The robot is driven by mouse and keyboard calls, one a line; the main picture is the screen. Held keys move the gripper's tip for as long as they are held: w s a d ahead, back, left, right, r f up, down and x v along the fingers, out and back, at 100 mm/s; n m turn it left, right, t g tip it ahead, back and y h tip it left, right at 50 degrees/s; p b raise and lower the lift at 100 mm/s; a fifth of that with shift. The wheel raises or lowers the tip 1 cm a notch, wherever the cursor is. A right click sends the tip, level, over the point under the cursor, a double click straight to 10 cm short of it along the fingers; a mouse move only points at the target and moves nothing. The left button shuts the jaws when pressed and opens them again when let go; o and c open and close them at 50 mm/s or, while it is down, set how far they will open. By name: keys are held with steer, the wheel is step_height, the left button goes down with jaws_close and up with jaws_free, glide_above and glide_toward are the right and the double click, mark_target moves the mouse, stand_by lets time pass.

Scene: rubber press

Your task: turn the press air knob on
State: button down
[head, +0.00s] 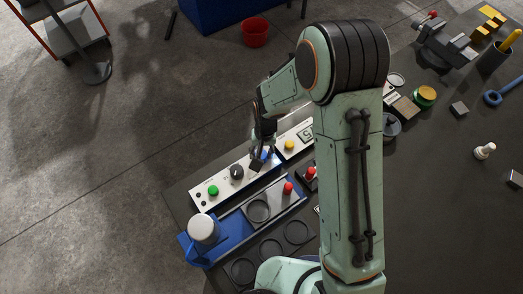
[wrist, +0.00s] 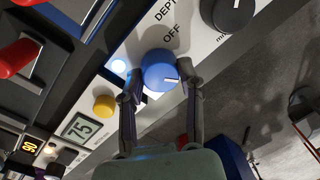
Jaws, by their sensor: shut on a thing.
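The blue air knob (wrist: 160,72) sits on the white press panel (wrist: 205,42), with "OFF" printed beside it. Its white pointer line points to the right in the wrist view, and not straight at that word. A small lamp (wrist: 118,67) to its left glows pale blue-white. My gripper (wrist: 163,83) is shut on the knob, one finger at each side. In the head view my gripper (head: 263,157) is at the panel (head: 225,184), and only a bit of blue from the knob shows between its fingers.
A black dial (head: 237,172) and a green button (head: 213,190) lie left along the panel. A yellow button (wrist: 104,106) and a display reading 75 (wrist: 80,128) are on the other side. Red-topped handles (head: 288,188) stand in front. My arm hides part of the bench.

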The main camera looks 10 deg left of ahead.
mark_target(265, 154)
steer(key=c, duration=0.7)
jaws_free()
steer(key=shift+r, duration=0.1)
steer(key=r, duration=1.1)
steer(key=shift+w+d+r, duration=0.1)
steer(key=shift+d+r, duration=0.25)
steer(key=shift+r, duration=0.05)
